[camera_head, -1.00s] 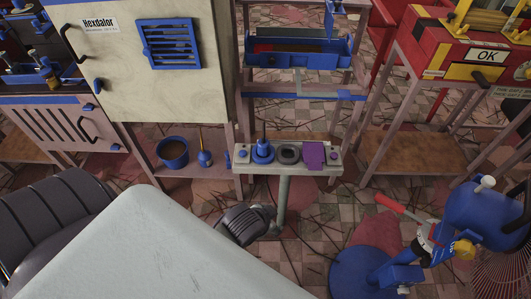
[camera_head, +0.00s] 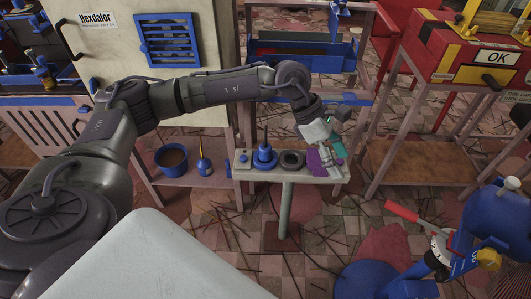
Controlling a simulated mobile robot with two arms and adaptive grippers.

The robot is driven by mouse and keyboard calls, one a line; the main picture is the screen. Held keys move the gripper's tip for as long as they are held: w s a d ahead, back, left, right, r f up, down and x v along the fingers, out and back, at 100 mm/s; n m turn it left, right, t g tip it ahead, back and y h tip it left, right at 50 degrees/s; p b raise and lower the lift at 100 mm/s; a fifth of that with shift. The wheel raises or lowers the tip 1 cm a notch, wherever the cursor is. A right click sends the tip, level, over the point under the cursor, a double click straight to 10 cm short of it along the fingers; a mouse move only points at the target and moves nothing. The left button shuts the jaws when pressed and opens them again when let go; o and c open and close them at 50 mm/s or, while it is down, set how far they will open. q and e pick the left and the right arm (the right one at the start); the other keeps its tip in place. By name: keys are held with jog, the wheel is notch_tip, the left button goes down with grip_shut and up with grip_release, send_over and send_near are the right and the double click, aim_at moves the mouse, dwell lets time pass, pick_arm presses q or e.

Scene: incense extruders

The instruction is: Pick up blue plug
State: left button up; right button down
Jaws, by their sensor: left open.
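On a narrow pale tray (camera_head: 243,172) on a post stands a blue plug-like piece (camera_head: 264,155) with an upright stem. It stands free, left of a dark ring (camera_head: 291,159). A purple piece (camera_head: 315,162) is at the tray's right part, partly covered by my left gripper. My left gripper (camera_head: 331,160) is open, over the right end of the tray and to the right of the blue piece. Its fingers overlap the tray's right end, and I cannot tell whether they touch anything. My right gripper is not in view.
A blue pot (camera_head: 171,159) with brown contents and a blue bottle with a yellow stem (camera_head: 204,161) stand on a low shelf at left. A cream cabinet (camera_head: 110,60) stands behind my arm. A blue machine with a red handle (camera_head: 403,212) is at lower right.

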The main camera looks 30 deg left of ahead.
pick_arm(q)
jog(key=w+a+y, duration=0.2)
jog(key=a+y, duration=0.1)
jog(key=a, duration=0.6)
notch_tip(320, 180, up, 2)
jog(key=y, duration=0.5)
send_over(265, 146)
jog(key=f+b, duration=0.1)
jog(key=f, duration=0.6)
jog(key=shift+a+f+b, duration=0.2)
jog(key=shift+b, duration=0.1)
jog(key=shift+f, duration=0.45)
notch_tip(265, 146, down, 5)
jog(key=shift+d+r+b, duration=0.15)
jog(key=shift+b, duration=0.6)
jog(key=c, duration=1.2)
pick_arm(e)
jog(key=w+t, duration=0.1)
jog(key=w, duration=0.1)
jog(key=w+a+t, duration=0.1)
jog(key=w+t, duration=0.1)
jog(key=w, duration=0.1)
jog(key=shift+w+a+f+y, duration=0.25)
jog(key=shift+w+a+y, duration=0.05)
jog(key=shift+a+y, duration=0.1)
pick_arm(q)
jog(key=shift+c, duration=0.3)
